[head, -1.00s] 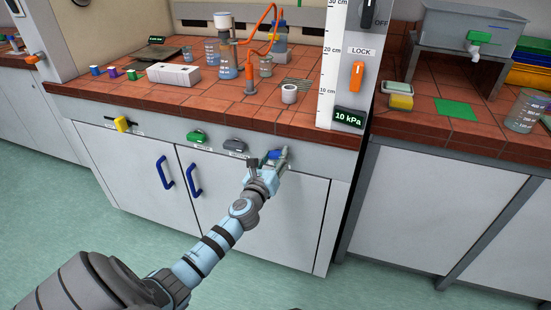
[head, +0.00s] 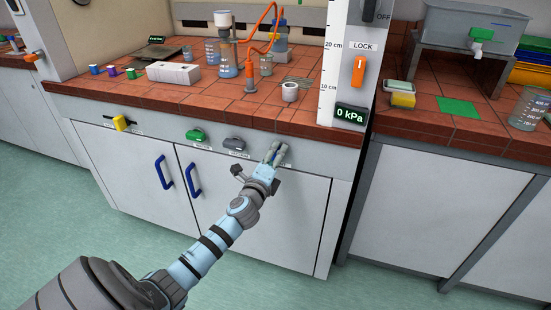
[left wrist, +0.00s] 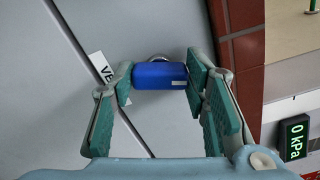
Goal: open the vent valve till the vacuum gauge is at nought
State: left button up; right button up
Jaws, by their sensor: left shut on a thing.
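The vacuum gauge (head: 350,114) on the fume hood's right post reads 0 kPa in the head view. Its display (left wrist: 295,138) also reads 0 kPa at the right edge of the left wrist view. The vent valve's blue handle (left wrist: 160,75) lies crosswise between my left fingers in the left wrist view, with a partly covered label beside it. My left gripper (head: 274,155) is shut on this handle at the bench's front panel. My right gripper is in neither view.
Green (head: 195,136) and grey (head: 234,144) handles sit left of my gripper on the panel, with a yellow one (head: 120,123) further left. Cabinet doors with blue pulls (head: 164,172) are below. A flask (head: 228,65) with orange tubing stands on the tiled bench (head: 140,101).

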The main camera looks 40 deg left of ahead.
pick_arm(q)
jog(key=shift+f+n+b, duration=0.1)
jog(key=shift+n+b, duration=0.3)
jog(key=shift+n, duration=1.3)
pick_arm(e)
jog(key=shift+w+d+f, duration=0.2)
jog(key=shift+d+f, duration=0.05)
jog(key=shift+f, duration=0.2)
pick_arm(q)
jog(key=o, duration=1.1)
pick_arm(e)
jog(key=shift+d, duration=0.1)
pick_arm(q)
jog(key=shift+o, duration=0.2)
jog(key=shift+s, duration=0.1)
jog(key=v, duration=1.1)
jog(key=shift+s+d, duration=0.2)
jog(key=shift+s, duration=0.15)
